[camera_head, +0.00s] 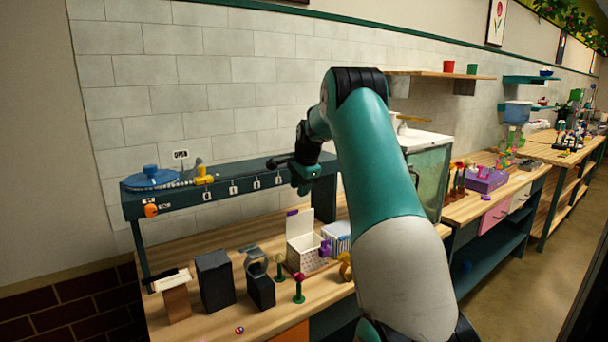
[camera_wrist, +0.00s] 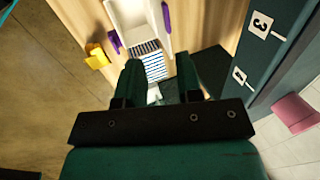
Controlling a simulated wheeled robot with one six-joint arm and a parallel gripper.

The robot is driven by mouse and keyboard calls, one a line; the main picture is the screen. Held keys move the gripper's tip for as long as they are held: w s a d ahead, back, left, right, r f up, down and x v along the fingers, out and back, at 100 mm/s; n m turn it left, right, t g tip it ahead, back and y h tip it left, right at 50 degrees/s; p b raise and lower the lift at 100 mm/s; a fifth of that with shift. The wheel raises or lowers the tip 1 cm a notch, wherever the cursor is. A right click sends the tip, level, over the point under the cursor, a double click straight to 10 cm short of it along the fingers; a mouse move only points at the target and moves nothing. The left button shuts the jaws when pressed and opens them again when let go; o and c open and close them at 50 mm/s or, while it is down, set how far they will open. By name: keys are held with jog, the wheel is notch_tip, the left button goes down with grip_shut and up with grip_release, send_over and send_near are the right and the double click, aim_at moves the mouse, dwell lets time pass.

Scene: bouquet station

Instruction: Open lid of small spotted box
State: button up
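The small spotted box (camera_head: 305,255) is white with small spots on its side and stands on the wooden counter in the head view. Its white lid (camera_head: 299,222) stands upright at the back, with a purple tab on it. In the wrist view, the open box (camera_wrist: 130,18) is at the top, its inside visible. My gripper (camera_head: 303,180) is above the counter, higher than the box and apart from it. In the wrist view, my gripper (camera_wrist: 158,62) has its two fingers spread with nothing held between them.
A blue-striped box (camera_head: 338,238) stands right beside the spotted box. A purple piece (camera_head: 325,248) is at the spotted box's front. A dark raised shelf (camera_head: 225,190) with numbered tags runs behind. Dark blocks (camera_head: 214,280) and a yellow item (camera_head: 345,266) stand nearby.

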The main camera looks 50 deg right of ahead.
jog(key=b+v, duration=0.1)
jog(key=v, duration=0.6)
jog(key=shift+r, duration=0.35)
jog(key=shift+s, duration=0.15)
